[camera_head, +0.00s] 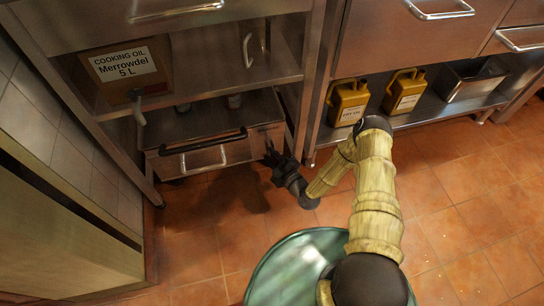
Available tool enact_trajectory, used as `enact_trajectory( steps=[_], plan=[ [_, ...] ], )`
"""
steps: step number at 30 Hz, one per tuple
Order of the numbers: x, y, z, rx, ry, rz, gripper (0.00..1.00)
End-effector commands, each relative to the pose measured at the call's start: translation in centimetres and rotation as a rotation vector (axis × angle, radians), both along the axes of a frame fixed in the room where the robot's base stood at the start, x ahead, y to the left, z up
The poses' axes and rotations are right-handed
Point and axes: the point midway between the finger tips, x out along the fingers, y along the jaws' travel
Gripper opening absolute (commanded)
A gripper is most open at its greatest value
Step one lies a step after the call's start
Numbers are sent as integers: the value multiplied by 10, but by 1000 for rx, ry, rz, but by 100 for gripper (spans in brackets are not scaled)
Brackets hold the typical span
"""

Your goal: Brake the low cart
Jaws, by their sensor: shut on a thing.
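The low cart (198,158) is a metal box on the floor under the lower shelf at the left. It has a dark bar handle (203,141) across its front. My gripper (269,153) is at the cart's front right corner, reaching in from the right. It is shut on a small part there. The dark fingers hide this part, so I cannot make out its shape or position. The cart's wheels are mostly hidden in shadow under it.
A cooking oil box (125,68) stands on the shelf above the cart. Yellow jugs (348,103) and a metal pan (470,80) sit on a low shelf to the right. A cabinet leg (312,120) stands close beside my gripper. The tiled floor (210,240) in front is clear.

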Motion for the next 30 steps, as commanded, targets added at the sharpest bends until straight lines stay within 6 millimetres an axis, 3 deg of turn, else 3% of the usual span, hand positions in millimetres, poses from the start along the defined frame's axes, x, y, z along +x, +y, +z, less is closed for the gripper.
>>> enact_trajectory(
  steps=[15, 30],
  plan=[
    [5, 3, 17, -61, 200, 6, 0],
    [7, 2, 15, -73, 262, 1, 0]
  ],
)
